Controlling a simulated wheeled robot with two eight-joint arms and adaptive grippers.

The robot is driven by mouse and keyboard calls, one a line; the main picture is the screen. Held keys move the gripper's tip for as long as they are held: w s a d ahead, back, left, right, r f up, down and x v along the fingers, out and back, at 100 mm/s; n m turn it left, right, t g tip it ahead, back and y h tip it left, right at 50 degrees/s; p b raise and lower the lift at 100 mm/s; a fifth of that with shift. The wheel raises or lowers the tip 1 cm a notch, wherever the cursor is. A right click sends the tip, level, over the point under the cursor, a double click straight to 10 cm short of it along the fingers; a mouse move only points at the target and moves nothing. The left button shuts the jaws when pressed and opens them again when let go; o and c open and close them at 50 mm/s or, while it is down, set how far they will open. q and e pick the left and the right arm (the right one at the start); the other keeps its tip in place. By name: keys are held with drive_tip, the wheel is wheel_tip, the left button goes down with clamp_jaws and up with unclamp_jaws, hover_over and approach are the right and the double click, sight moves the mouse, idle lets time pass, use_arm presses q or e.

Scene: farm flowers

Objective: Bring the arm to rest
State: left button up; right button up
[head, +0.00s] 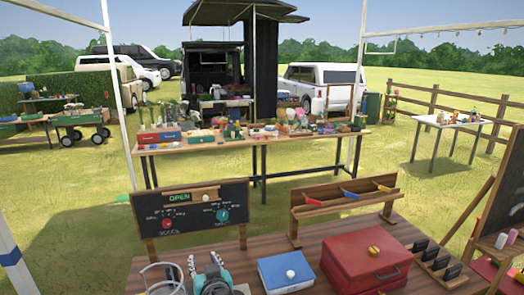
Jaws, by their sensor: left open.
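My left gripper (205,264) shows at the bottom edge, left of centre, over the near edge of the brown wooden table (345,222). Its two fingertips point up and stand apart, with nothing visible between them. A blue box (286,277) with a white knob is to its right, apart from it. The rest of my left arm is mostly cut off by the lower edge. My right gripper is not in view.
A red box (352,250) with a latch sits on the table. Behind are a chalkboard sign (168,207) and a wooden rack (346,198). Several black holders (436,262) stand at right. A long stall table (215,146) is farther back across open grass.

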use_arm(q)
drive_tip(key=s+a+f+m+g+h, duration=0.1)
drive_tip(key=s+a+f+g, duration=0.15)
drive_tip(key=s, duration=0.35)
drive_tip(key=s+a+f+g+h, duration=0.1)
drive_tip(key=s+a+f+g, duration=0.15)
drive_tip(key=s, duration=0.35)
drive_tip(key=s+d+f+m+g+h, duration=0.1)
drive_tip(key=s+f, duration=0.4)
drive_tip(key=s, duration=0.5)
drive_tip(key=d+m+h, duration=0.1)
drive_tip(key=d+h, duration=0.1)
drive_tip(key=shift+s+f+g+h, duration=0.15)
drive_tip(key=shift+s+g+h, duration=0.25)
drive_tip(key=shift+d, duration=0.1)
